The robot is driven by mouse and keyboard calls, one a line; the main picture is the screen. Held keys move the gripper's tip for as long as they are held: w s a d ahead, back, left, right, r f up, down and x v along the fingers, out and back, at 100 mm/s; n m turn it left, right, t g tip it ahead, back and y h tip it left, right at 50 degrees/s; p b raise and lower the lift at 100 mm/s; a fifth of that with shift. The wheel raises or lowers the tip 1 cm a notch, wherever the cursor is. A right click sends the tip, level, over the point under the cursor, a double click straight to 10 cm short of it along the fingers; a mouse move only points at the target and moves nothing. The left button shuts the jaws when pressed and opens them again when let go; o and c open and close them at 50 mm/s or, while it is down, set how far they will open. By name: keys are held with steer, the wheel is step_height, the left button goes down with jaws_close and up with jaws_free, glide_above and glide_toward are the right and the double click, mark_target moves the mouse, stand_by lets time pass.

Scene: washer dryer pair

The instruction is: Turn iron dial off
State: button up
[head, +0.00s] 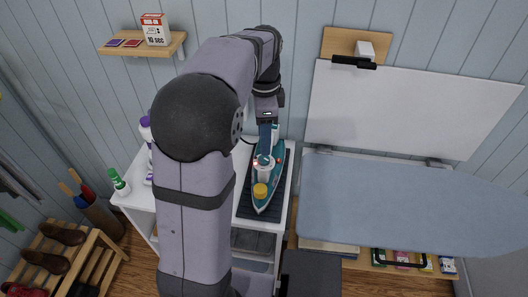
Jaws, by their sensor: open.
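A teal and white iron (267,188) lies on a dark ribbed mat (246,207) on top of the white cabinet. My gripper (268,145) is over the rear of the iron, behind the yellow part. It is open, but the fingertips are small here, and I cannot tell whether they touch the iron. My arm hides part of the cabinet top to the left. The dial's setting is too small to read.
An ironing board (400,205) with a blue-grey cover extends to the right of the cabinet. Bottles, one a green-capped bottle (119,182), stand at the cabinet's left. A small wall shelf (120,45) holds a box. A shoe rack (85,262) stands at lower left.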

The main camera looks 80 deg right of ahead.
mark_target(264, 158)
steer(key=shift+f+p, duration=0.75)
steer(key=shift+f, duration=2.65)
steer(key=c, duration=1.1)
